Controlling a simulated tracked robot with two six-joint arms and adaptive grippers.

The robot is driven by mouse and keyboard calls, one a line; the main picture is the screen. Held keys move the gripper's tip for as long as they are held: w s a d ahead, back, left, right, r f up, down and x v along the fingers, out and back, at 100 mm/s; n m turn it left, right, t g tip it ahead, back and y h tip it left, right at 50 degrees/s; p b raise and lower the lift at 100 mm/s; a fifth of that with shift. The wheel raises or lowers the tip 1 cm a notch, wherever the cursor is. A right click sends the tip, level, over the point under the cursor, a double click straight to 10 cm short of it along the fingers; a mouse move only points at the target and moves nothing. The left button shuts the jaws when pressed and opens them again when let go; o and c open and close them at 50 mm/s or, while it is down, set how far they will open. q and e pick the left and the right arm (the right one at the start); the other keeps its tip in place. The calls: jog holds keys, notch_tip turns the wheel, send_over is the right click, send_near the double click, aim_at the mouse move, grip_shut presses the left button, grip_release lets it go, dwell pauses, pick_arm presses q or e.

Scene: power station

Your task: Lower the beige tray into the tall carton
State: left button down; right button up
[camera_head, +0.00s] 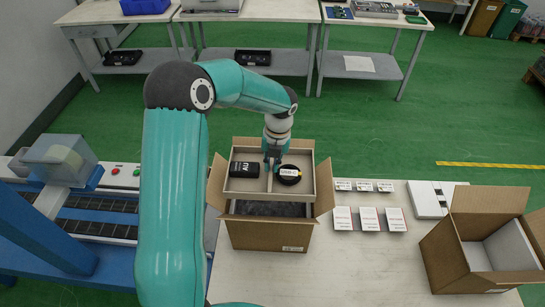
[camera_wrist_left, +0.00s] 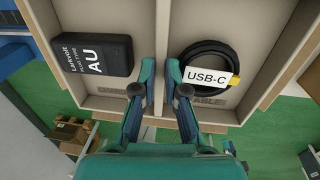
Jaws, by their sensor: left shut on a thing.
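The beige tray (camera_head: 304,192) sits at the mouth of the tall carton (camera_head: 268,236), toward its far side; I cannot tell how deep it is. The carton's flaps are open. A black adapter marked AU (camera_head: 246,169) lies in the tray's left compartment and a coiled black cable with a USB-C label (camera_head: 289,174) in the right one. My left gripper (camera_head: 271,165) is shut on the tray's middle divider. In the left wrist view the fingers (camera_wrist_left: 152,92) straddle the divider between the adapter (camera_wrist_left: 95,42) and the cable (camera_wrist_left: 207,65). My right gripper is not in view.
Small white boxes (camera_head: 369,218) stand in two rows on the pale table (camera_head: 350,270) right of the carton. A white device (camera_head: 428,199) and another open carton (camera_head: 475,245) are further right. A blue conveyor (camera_head: 95,215) is at the left.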

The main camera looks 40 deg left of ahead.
pick_arm(q)
notch_tip(320, 180, down, 9)
jog(key=b, duration=0.7)
jog(key=shift+s+f, duration=0.1)
jog(key=shift+f+b, duration=0.9)
jog(key=shift+f, duration=0.9)
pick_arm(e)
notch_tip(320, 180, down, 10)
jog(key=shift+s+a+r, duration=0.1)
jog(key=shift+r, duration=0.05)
pick_arm(q)
jog(key=c, duration=1.1)
grip_release()
jog(key=shift+c, duration=0.2)
notch_tip(320, 180, up, 12)
jog(key=p, duration=1)
notch_tip(320, 180, up, 10)
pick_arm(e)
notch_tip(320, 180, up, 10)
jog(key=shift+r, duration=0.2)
